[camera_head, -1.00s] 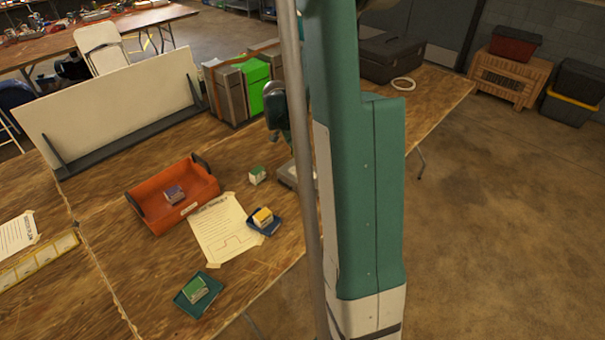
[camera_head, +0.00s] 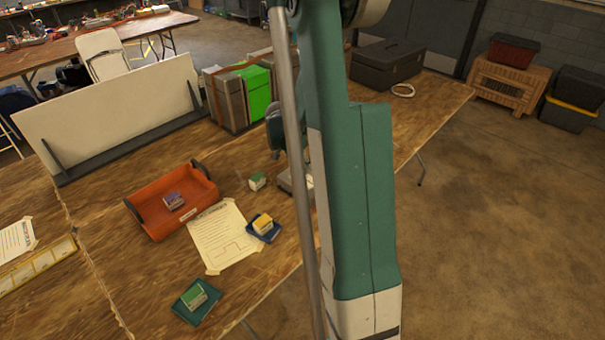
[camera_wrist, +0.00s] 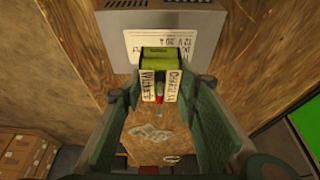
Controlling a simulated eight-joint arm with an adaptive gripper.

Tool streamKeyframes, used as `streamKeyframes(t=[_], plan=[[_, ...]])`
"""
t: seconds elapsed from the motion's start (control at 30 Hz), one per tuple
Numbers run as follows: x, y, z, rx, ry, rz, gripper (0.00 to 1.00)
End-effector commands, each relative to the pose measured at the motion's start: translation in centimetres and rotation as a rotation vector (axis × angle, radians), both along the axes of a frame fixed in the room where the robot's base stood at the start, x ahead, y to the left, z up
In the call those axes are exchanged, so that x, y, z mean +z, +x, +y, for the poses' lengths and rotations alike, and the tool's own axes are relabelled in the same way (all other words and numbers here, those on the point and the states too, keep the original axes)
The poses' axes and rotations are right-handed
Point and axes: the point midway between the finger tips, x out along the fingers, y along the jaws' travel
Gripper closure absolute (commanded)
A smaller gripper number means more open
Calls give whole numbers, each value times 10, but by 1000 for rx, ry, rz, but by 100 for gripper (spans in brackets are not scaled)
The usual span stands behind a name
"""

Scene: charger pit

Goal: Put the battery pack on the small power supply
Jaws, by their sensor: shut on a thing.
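In the wrist view a green battery pack (camera_wrist: 159,57) with white handwritten labels sits between my fingertips, and my gripper (camera_wrist: 159,84) is shut on it. A silver power supply (camera_wrist: 194,22) with a printed label is at the top of the wrist view. The pack overlaps its lower edge in the picture; I cannot tell whether they touch. In the head view a silver-grey box (camera_head: 285,182), likely the same supply, is partly hidden behind a pole and my arm.
An orange tray (camera_head: 150,222) holds a purple-topped block. A yellow-topped block stands on a blue tray (camera_head: 262,237), and a green-topped block on a teal tray (camera_head: 184,315). Grey and green boxes (camera_head: 257,92) stand behind.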

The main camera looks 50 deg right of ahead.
Motion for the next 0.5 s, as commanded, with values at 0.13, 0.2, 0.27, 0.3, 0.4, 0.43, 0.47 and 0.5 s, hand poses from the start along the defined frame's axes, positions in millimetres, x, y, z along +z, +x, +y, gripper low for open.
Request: streamKeyframes(t=[0.13, 0.2, 0.27, 0.3, 0.4, 0.43, 0.47, 0.5], plan=[[-8, 0, 0, 0, 0, 0, 89], [-9, 0, 0, 0, 0, 0, 89], [-8, 0, 0, 0, 0, 0, 89], [-8, 0, 0, 0, 0, 0, 89], [-8, 0, 0, 0, 0, 0, 89], [-8, 0, 0, 0, 0, 0, 89], [-9, 0, 0, 0, 0, 0, 89], [-10, 0, 0, 0, 0, 0, 89]])
